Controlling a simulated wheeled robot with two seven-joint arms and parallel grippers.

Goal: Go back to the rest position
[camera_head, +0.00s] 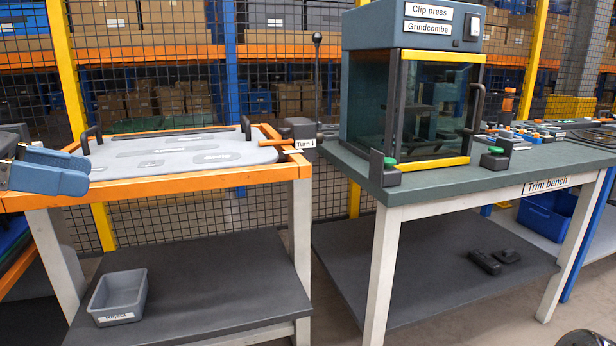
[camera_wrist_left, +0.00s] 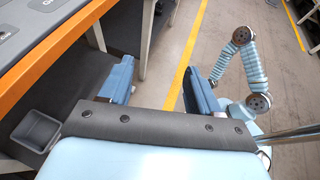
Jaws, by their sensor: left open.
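My left gripper (camera_head: 84,172) is at the left edge of the head view, at the near left corner of the orange-framed stand (camera_head: 200,182). In the left wrist view its two blue fingers stand wide apart, with only floor in the gap between them (camera_wrist_left: 160,88). It is open and empty. I cannot tell whether it touches the stand. A grey door panel (camera_head: 185,150) with black handles lies flat on the stand, apart from the fingers. My right gripper is not in view; a light-blue jointed arm (camera_wrist_left: 245,68) shows in the left wrist view.
A grey reject bin (camera_head: 120,295) sits on the stand's lower shelf. The trim bench (camera_head: 440,185) stands to the right, carrying the clip press (camera_head: 412,100). Mesh fencing (camera_head: 285,75) runs behind. Open floor lies in front.

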